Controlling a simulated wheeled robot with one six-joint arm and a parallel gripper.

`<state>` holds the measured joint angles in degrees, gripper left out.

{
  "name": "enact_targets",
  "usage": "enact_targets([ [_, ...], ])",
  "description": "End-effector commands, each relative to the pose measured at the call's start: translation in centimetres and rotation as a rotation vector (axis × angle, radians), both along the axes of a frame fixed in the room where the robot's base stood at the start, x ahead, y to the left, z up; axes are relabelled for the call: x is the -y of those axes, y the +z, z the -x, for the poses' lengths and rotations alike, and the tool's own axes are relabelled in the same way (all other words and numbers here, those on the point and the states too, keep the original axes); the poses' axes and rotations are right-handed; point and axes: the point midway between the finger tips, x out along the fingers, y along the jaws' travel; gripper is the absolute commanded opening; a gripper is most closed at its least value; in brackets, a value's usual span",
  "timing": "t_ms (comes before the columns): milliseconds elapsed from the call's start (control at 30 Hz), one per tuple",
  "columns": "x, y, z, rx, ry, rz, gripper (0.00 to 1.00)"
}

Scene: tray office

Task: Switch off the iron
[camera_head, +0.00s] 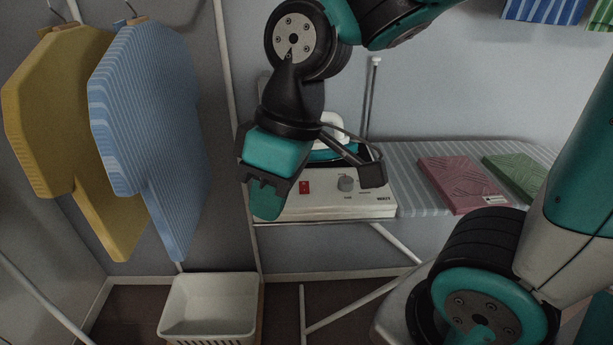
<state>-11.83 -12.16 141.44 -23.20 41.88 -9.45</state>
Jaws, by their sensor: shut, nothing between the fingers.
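The iron (333,129), white with a teal base part, rests on a white control unit (330,207) at the left end of the ironing board. My wrist hides part of the iron. The unit's front panel has a red switch (304,187) and a round grey knob (346,184). The switch position is too small to tell. My gripper (267,204) is shut and empty, pointing down in front of the unit's left end, left of the red switch. I cannot tell whether it touches the unit.
The striped ironing board (405,190) carries a folded red cloth (452,184) and a green one (516,174). Yellow (55,115) and blue striped (150,105) garments hang at left. A white basket (210,308) stands on the floor below. A thin upright rod (370,100) rises behind the iron.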

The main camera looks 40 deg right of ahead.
Motion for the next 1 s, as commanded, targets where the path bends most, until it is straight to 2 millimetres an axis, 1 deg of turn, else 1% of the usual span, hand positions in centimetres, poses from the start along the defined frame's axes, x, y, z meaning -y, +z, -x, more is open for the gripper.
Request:
enact_targets([
  [33,1.5,-0.4,-3.3,0.024,0.01,0.036,0.0],
  [67,2.6,-0.7,-5.3,0.042,0.025,0.063,0.0],
  [100,4.4,-1.1,-8.0,0.064,0.048,0.103,0.0],
  [167,7.4,-2.0,-11.7,0.09,0.089,0.165,0.0],
  [200,9.5,-2.6,-14.0,0.101,0.116,0.205,0.0],
  [267,12.7,-3.6,-16.7,0.109,0.158,0.263,0.0],
  [300,14.7,-4.3,-18.2,0.108,0.184,0.297,0.0],
  [400,18.8,-5.8,-20.6,0.102,0.241,0.359,0.0],
  [500,21.0,-6.6,-21.7,0.094,0.275,0.393,0.0],
  [567,21.6,-6.7,-21.9,0.092,0.286,0.401,0.0],
  [867,21.7,-6.8,-21.9,0.092,0.291,0.403,0.0],
  [1000,21.7,-7.6,-22.0,0.09,0.292,0.402,0.0],
])
